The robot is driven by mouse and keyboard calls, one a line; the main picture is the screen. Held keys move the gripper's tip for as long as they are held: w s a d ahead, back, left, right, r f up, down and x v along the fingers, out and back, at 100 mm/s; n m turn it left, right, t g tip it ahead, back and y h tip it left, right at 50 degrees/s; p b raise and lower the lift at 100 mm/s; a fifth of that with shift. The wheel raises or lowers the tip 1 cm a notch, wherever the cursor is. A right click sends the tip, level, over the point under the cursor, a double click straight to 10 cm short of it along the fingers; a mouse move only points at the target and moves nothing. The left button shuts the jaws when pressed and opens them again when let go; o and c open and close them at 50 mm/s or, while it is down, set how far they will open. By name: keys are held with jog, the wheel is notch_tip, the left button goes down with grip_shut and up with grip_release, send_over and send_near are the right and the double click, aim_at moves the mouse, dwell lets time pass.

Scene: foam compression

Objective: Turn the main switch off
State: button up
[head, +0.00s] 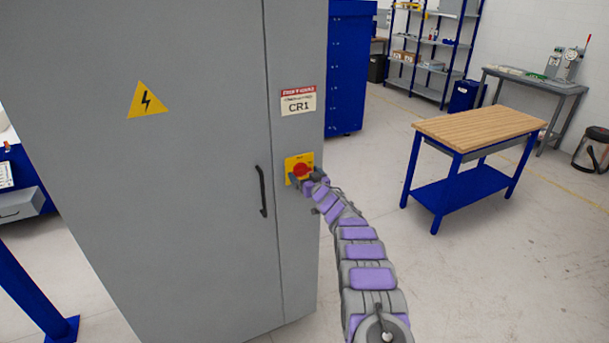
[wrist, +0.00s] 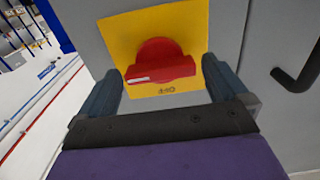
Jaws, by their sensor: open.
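The main switch is a red rotary knob (head: 301,170) on a yellow plate (head: 291,162), mounted on the grey cabinet's narrow front panel. In the wrist view the red knob (wrist: 160,63) fills the middle, its grip bar lying nearly level with a white mark at its left end. The yellow plate (wrist: 118,40) shows around it. My gripper (wrist: 163,85) is open, with one finger on each side of the knob, close to the plate. The knob sits between the fingers; I cannot tell whether they touch it. In the head view my gripper (head: 307,180) is at the switch, partly covering it.
The grey cabinet (head: 190,200) has a black door handle (head: 262,192), which also shows at right in the wrist view (wrist: 300,68). A wood-topped blue workbench (head: 480,127) stands to the right. Floor between them is clear.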

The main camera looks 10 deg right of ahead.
jog(key=shift+w+a, duration=0.1)
jog(key=shift+w, duration=0.2)
jog(key=shift+c, duration=0.4)
jog(key=c, duration=0.9)
jog(key=shift+o, duration=0.2)
jog(key=shift+r, duration=0.1)
